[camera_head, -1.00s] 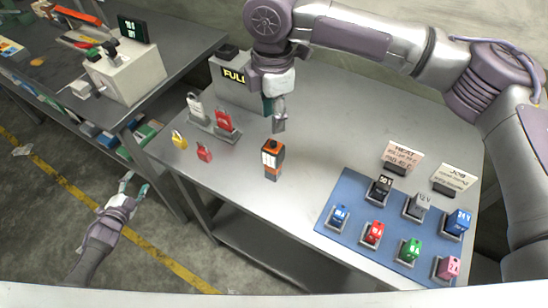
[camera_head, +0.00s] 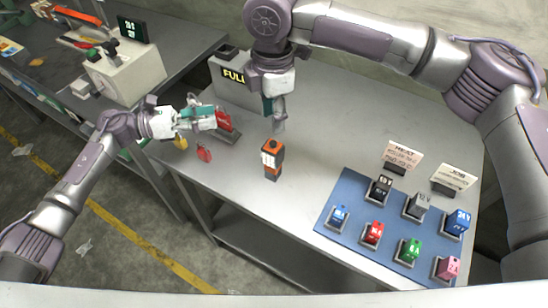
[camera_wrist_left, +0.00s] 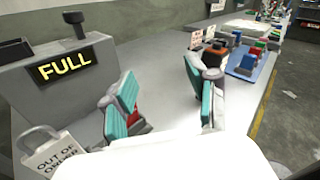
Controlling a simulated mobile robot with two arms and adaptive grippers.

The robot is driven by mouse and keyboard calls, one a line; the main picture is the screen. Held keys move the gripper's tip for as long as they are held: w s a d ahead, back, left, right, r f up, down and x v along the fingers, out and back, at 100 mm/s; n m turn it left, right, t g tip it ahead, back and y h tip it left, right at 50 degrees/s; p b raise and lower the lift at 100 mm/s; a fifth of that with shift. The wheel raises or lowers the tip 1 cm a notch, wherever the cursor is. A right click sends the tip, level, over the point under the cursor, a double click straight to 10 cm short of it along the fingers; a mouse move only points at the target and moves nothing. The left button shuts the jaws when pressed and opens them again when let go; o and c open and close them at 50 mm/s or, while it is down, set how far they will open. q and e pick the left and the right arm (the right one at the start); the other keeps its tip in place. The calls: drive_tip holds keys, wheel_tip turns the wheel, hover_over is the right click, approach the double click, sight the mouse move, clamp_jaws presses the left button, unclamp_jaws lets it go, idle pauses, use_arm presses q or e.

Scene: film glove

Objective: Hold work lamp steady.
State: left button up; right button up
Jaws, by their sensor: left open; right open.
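The likely work lamp, a small orange and black block with a white face (camera_head: 272,158), stands upright on the grey table in the head view. My right gripper (camera_head: 278,122) is open and points down just above and behind it, apart from it as far as I can tell. My left gripper (camera_head: 210,118) is open over the table's left part, in front of the red padlock (camera_head: 226,121), which it partly covers. In the left wrist view, my left gripper's teal-padded fingers (camera_wrist_left: 163,98) are spread with bare table between them.
A grey box reading FULL (camera_head: 232,76) stands behind my left gripper. A white OUT OF ORDER tag padlock (camera_wrist_left: 52,152) shows in the wrist view. A blue mat (camera_head: 335,195) with several coloured blocks lies at right, below two signs. Small padlocks (camera_head: 204,153) lie near the left edge.

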sight(265, 168)
use_arm(q)
drive_tip(key=s+d+f+m+g, duration=0.1)
drive_tip(key=s+f+m, duration=0.1)
drive_tip(key=s+d+f+m+g+y, duration=0.1)
drive_tip(key=s+d+f, duration=0.1)
drive_tip(key=f, duration=0.1)
drive_tip(key=s+d+f+m+g+y, duration=0.1)
drive_tip(key=s+d+f+m+g, duration=0.1)
drive_tip(key=s+f, duration=0.1)
drive_tip(key=shift+s+d+f+m, duration=0.1)
drive_tip(key=shift+d+f+m, duration=0.05)
drive_tip(key=shift+m, duration=0.15)
drive_tip(key=shift+s+d+f, duration=0.15)
drive_tip(key=shift+d+f, duration=0.05)
drive_tip(key=shift+d, duration=0.05)
drive_tip(key=x, duration=0.9)
drive_tip(key=shift+d+f, duration=0.1)
drive_tip(key=shift+d, duration=0.2)
drive_tip(key=c, duration=0.6)
use_arm(e)
clamp_jaws()
drive_tip(key=shift+f, duration=0.1)
